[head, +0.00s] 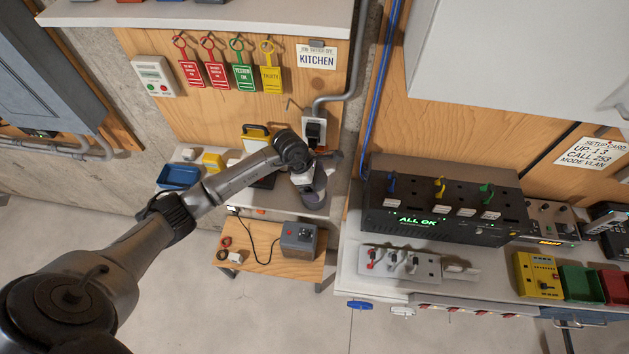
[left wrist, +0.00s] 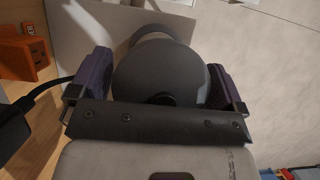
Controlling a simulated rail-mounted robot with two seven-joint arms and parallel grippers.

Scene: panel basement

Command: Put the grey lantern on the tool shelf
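My left arm reaches in from the left in the head view. Its gripper (head: 312,192) is at the right end of a pale shelf (head: 197,194) below the hanging tags. In the left wrist view a dark grey round body with a ring handle, which looks like the grey lantern (left wrist: 158,72), sits between the two fingers (left wrist: 160,88). The fingers flank it closely and appear to press on both sides. In the head view the lantern is mostly hidden by the gripper and hard to tell from it. My right gripper is not in view.
A blue bin (head: 178,176) and yellow items stand on the pale shelf. A higher shelf (head: 200,20) runs along the top. A low wooden bench (head: 262,262) holds a grey box (head: 299,240) and a black cord. The right-hand bench carries a black "ALL OK" unit (head: 445,208).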

